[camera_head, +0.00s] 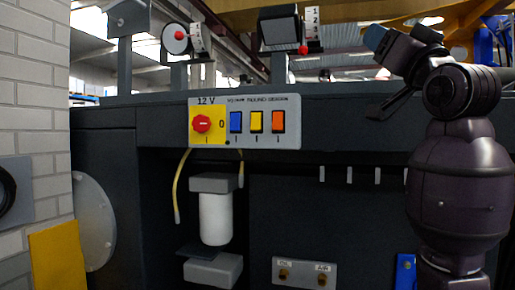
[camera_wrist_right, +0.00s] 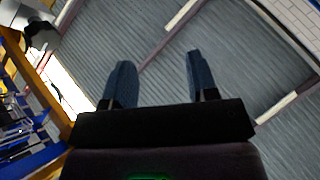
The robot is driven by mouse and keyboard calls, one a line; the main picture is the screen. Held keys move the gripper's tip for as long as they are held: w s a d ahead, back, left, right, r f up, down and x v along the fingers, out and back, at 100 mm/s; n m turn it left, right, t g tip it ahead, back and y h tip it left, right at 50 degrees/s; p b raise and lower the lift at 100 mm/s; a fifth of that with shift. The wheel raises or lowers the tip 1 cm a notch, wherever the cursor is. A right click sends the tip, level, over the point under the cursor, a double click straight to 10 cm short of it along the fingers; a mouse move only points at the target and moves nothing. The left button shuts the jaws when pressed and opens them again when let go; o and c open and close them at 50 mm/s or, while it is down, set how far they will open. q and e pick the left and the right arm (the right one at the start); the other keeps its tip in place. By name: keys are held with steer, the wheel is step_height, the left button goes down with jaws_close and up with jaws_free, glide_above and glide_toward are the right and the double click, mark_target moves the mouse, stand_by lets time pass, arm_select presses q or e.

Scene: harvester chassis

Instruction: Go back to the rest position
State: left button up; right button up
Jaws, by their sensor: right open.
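My right arm stands raised at the right of the head view, in front of the chassis. My right gripper (camera_head: 386,38) is at its upper end, above the chassis top edge and clear of the switch panel (camera_head: 244,121). In the right wrist view my right gripper (camera_wrist_right: 158,85) shows two blue fingers spread apart with nothing between them. Behind them is the ribbed roof (camera_wrist_right: 150,40). My left gripper is in neither view.
The dark chassis (camera_head: 330,110) fills the middle, with a red rotary switch (camera_head: 201,124) and a white filter cylinder (camera_head: 215,218). Gauges (camera_head: 178,39) stand on top. A white brick wall (camera_head: 30,100) and yellow plate (camera_head: 57,256) are at left.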

steer(key=w+f+g+h, duration=0.15)
steer(key=w+f, duration=0.25)
steer(key=f, duration=0.8)
steer(key=w+f+h, duration=0.2)
steer(key=w+f, duration=0.2)
steer(key=f, duration=0.8)
step_height(320, 180, down, 26)
steer(key=s+d+n+g+h, duration=0.1)
steer(key=s+d+g+h, duration=0.1)
steer(key=g, duration=0.1)
steer(key=s+f+g, duration=0.1)
steer(key=s+f, duration=0.3)
steer(key=f, duration=0.3)
steer(key=s+d+f+g, duration=0.1)
steer(key=s+f+g, duration=0.15)
steer(key=f, duration=0.35)
steer(key=s+f, duration=0.4)
steer(key=f, duration=0.3)
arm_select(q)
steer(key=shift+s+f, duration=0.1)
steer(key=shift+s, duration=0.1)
arm_select(e)
steer(key=s+d+f+m+g+h, duration=0.1)
steer(key=s+f+g, duration=0.4)
steer(key=s+f, duration=1.1)
steer(key=s+d+h, duration=0.1)
steer(key=s, duration=0.2)
steer(key=shift+s+m, duration=0.3)
steer(key=shift+m, duration=0.1)
